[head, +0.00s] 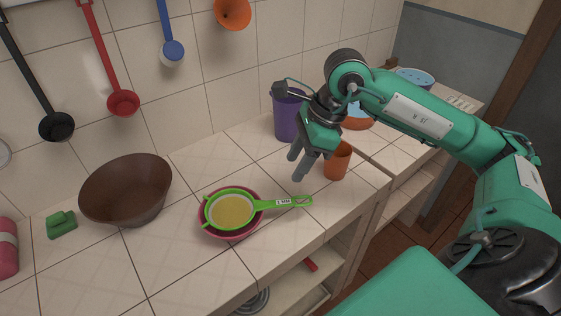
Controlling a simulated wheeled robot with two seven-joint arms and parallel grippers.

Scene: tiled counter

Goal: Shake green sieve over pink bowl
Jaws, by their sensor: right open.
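The green sieve (257,207) rests on the pink bowl (224,234) on the tiled counter, and its handle points right. Something yellow fills the sieve's basket (232,211). The bowl's inside is mostly hidden beneath the sieve. My right gripper (298,171) is open and empty, with its fingers pointing down, above and just behind the end of the sieve's handle. It is apart from the handle. My left gripper is not in view.
An orange cup (338,162) stands just right of my right gripper, and a purple container (286,117) stands behind it. A large brown bowl (128,190) and a green block-like item (62,224) are at left. Utensils hang on the wall. The front counter is clear.

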